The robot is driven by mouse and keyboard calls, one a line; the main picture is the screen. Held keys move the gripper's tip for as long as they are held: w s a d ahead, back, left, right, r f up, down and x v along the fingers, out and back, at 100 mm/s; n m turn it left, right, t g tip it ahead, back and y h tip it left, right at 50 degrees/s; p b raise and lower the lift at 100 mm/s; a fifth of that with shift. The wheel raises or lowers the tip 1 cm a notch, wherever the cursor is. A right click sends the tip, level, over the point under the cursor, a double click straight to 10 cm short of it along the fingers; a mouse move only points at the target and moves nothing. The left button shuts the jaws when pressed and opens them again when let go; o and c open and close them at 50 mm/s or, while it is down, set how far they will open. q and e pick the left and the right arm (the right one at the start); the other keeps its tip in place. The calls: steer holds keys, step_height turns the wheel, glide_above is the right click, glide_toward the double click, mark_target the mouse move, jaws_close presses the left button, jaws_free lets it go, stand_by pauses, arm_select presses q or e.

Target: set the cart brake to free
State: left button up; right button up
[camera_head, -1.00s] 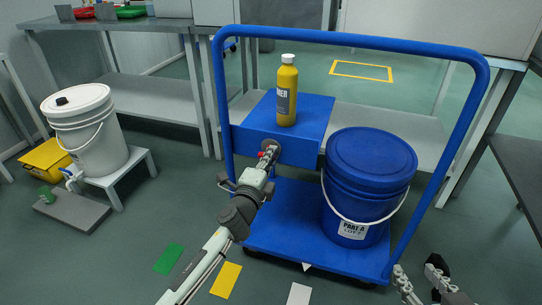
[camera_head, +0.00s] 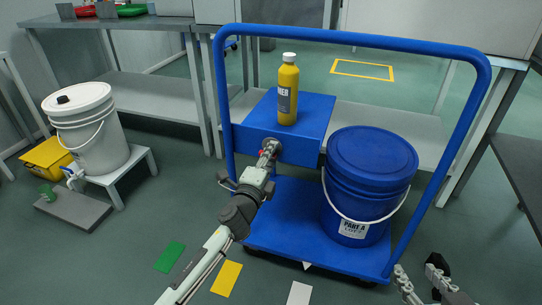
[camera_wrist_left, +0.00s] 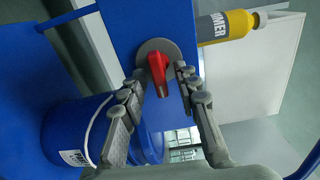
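The cart brake is a red lever (camera_wrist_left: 158,70) on a round grey disc (camera_wrist_left: 172,48), on the front face of the cart's blue box (camera_head: 245,140). In the left wrist view the lever points down the picture, toward the bucket side. My left gripper (camera_head: 270,148) is at the lever; in the wrist view its fingers (camera_wrist_left: 160,78) stand apart on both sides of it, with gaps visible. In the head view the gripper hides most of the lever. Any markings around the disc are not readable. My right gripper (camera_head: 418,268) is low at the right, open and empty.
A yellow bottle (camera_head: 287,90) stands on the blue box, close above the lever. A lidded blue bucket (camera_head: 368,190) stands on the cart deck (camera_head: 290,235) to the right. The blue push handle (camera_head: 350,39) arches over both. A white bucket (camera_head: 90,130) stands on a stool at left.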

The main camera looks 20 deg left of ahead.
arm_select(q)
steer(key=s, duration=1.2)
steer(key=shift+a, duration=0.2)
